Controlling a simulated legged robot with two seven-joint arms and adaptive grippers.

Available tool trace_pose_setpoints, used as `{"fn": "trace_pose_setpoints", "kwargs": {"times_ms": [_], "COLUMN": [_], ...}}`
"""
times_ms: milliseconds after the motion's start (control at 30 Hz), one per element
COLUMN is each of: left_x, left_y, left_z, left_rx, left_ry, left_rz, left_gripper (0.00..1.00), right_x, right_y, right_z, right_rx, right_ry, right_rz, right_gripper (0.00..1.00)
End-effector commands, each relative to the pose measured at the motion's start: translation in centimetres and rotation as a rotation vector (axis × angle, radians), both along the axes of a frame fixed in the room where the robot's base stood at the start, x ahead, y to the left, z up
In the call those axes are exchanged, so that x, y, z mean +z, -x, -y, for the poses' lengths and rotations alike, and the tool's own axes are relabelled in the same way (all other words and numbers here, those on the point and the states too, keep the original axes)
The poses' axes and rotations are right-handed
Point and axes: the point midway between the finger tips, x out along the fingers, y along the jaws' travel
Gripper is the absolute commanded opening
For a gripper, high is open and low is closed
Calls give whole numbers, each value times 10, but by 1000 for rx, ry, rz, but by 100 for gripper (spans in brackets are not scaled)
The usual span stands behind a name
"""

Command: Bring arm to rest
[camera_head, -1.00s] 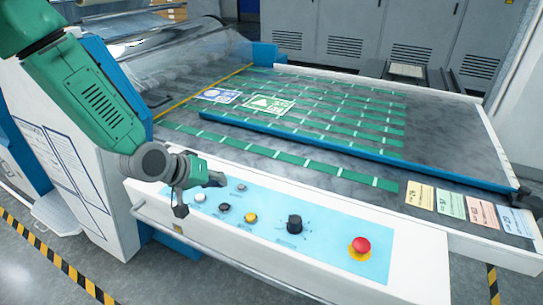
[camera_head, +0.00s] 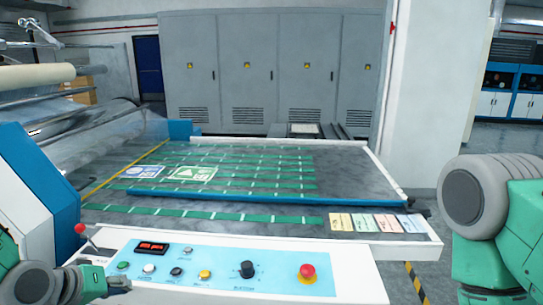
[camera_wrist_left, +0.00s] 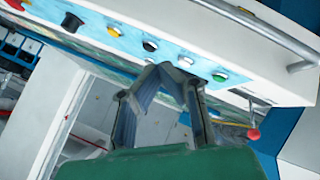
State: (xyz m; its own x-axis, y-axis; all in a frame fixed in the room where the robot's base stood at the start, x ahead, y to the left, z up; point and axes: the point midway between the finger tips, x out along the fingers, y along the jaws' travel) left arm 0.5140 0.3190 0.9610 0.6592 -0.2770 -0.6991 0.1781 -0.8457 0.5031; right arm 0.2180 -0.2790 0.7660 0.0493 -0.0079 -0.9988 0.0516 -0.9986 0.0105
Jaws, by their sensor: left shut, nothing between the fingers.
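My left gripper (camera_head: 118,284) is at the lower left in the head view, beside the left end of the light-blue control panel (camera_head: 205,268). In the left wrist view the gripper (camera_wrist_left: 168,72) is shut and empty, its fingertips close to the panel's row of buttons in the picture. I cannot tell whether it touches the panel. My right arm (camera_head: 495,225) shows at the right edge, but its gripper is out of the frame.
The panel has a red emergency button (camera_head: 307,271), a black knob (camera_head: 247,269) and a red-tipped lever (camera_head: 81,229). Behind it lies the laminating bed (camera_head: 260,214) with coloured cards (camera_head: 363,222). Grey cabinets (camera_head: 262,70) stand at the back.

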Motion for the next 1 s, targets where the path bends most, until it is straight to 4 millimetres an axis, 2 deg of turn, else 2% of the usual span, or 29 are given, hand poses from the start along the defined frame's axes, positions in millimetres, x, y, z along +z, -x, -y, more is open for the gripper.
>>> {"fn": "trace_pose_setpoints", "kwargs": {"times_ms": [267,433,567,667,833,900,1000], "left_x": [-48,-84,-118,-150,-213,-230,-245], "left_y": [27,57,89,122,207,241,276], "left_z": [6,15,23,30,39,39,37], "left_rx": [-34,-68,-105,-147,-259,-306,-358], "left_ry": [-47,-99,-152,-206,-334,-384,-437], "left_rz": [-82,-150,-220,-292,-452,-510,-568], "left_gripper": [0,0,0,0,0,0,0], "right_x": [-8,-15,-22,-28,-44,-49,-54], "right_y": [0,0,0,0,0,0,0], "right_z": [0,0,0,0,0,0,0], "right_rx": [-1,0,0,0,0,0,0], "right_ry": [0,0,0,0,0,0,0], "right_rz": [0,1,0,0,0,0,0], "right_gripper": [40,40,40,40,40,40,40]}}
